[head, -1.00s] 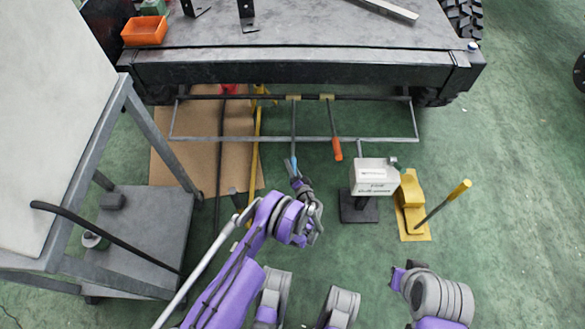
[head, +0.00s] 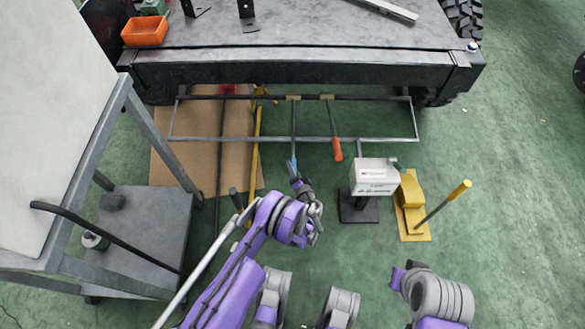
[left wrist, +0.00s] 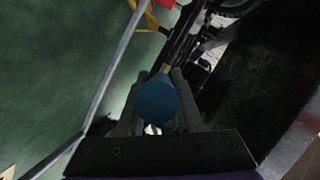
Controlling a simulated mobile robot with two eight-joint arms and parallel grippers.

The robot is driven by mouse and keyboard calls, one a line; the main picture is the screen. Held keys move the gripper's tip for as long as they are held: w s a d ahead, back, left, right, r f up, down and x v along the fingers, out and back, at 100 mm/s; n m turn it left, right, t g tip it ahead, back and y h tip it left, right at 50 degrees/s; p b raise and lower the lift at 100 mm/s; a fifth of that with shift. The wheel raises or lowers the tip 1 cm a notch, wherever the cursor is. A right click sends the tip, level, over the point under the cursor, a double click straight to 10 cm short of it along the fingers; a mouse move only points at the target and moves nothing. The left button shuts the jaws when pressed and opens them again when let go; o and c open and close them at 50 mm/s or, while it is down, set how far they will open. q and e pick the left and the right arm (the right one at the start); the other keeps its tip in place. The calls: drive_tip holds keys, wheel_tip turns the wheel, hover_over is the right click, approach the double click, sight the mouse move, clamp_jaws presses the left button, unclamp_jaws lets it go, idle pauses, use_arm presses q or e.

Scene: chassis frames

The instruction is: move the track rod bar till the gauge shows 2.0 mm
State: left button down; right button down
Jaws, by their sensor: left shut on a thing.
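The track rod bar (head: 225,97) runs crosswise under the front of the chassis, with two long levers reaching toward me. One lever has a blue handle (head: 293,164), the other an orange handle (head: 337,149). My left gripper (head: 296,176) is shut on the blue handle; the round blue end (left wrist: 157,102) sits between its fingers in the left wrist view. The white gauge box (head: 375,176) stands on a dark base right of the gripper; its reading is too small to make out. My right gripper is not identifiable in the head view.
A grey trolley (head: 145,235) is at left, near cardboard (head: 165,160) on the floor. An orange tray (head: 145,31) sits on the chassis.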

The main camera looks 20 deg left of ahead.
idle(0.6)
use_arm(q)
drive_tip(key=w+r+m+g+h+p, duration=0.1)
drive_tip(key=r+p, duration=0.6)
drive_tip(key=r, duration=0.9)
drive_tip(key=w+a+g+h, duration=0.1)
drive_tip(key=w+g, duration=0.1)
drive_tip(key=g, duration=0.1)
drive_tip(key=shift+w, duration=0.15)
drive_tip(key=c, duration=0.6)
unclamp_jaws()
drive_tip(key=shift+d, duration=0.1)
drive_tip(key=p+v, duration=0.1)
drive_tip(key=v, duration=0.9)
drive_tip(key=shift+s+d+r+p, duration=0.15)
drive_tip(key=shift+s+r+p, duration=0.1)
drive_tip(key=shift+r+p, duration=0.1)
